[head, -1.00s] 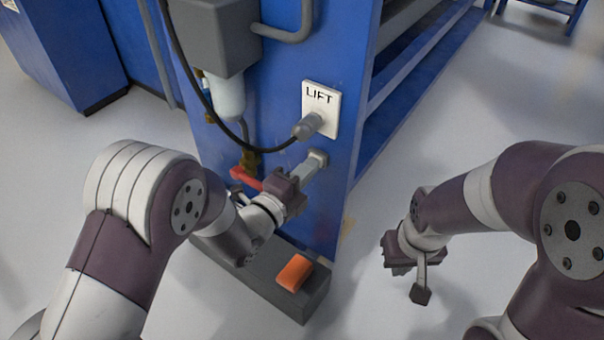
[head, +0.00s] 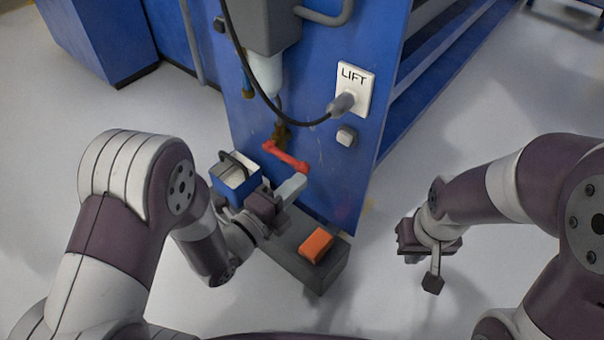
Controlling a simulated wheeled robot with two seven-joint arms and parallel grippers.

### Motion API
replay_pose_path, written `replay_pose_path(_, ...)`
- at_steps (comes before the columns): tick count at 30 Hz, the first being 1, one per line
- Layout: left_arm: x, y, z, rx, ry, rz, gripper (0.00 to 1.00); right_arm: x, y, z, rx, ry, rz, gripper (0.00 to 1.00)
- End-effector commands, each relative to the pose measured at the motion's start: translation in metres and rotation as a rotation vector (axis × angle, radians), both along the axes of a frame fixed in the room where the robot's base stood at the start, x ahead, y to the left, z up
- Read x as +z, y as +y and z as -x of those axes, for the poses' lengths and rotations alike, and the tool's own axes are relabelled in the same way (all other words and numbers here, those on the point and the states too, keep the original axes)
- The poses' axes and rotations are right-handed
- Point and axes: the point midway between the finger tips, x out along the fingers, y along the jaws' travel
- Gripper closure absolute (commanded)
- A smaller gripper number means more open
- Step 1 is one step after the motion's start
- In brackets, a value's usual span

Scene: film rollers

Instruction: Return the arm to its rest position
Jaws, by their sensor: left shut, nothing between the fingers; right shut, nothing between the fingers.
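My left arm (head: 115,200) reaches in from the left. Its gripper (head: 290,190) is shut and empty, in front of the blue cabinet's lower face and below a red lever (head: 287,157). My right arm (head: 500,185) comes in from the right. Its gripper (head: 432,280) is shut and empty, pointing down above the floor, to the right of the cabinet.
The blue cabinet (head: 335,180) carries a LIFT plate (head: 355,85) with a plugged-in black cable. A grey ledge (head: 325,275) at its foot bears an orange block (head: 316,245). Floor at right is clear.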

Motion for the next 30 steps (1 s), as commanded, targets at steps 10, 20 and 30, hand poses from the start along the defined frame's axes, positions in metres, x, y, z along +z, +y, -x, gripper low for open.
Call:
replay_pose_path(10, 0.000, 0.000, 0.000, 0.000, 0.000, 0.000, 1.00, 0.000, 0.000, 0.000, 0.000, 0.000, 0.000, 1.00)
replay_pose_path(20, 0.000, 0.000, 0.000, 0.001, 0.009, 0.011, 1.00, 0.000, 0.000, 0.000, 0.000, 0.000, 0.000, 1.00)
replay_pose_path(30, -0.101, 0.083, 0.037, 0.695, 1.182, 0.352, 1.00, 0.013, 0.000, 0.000, 0.000, 0.000, 0.000, 1.00)
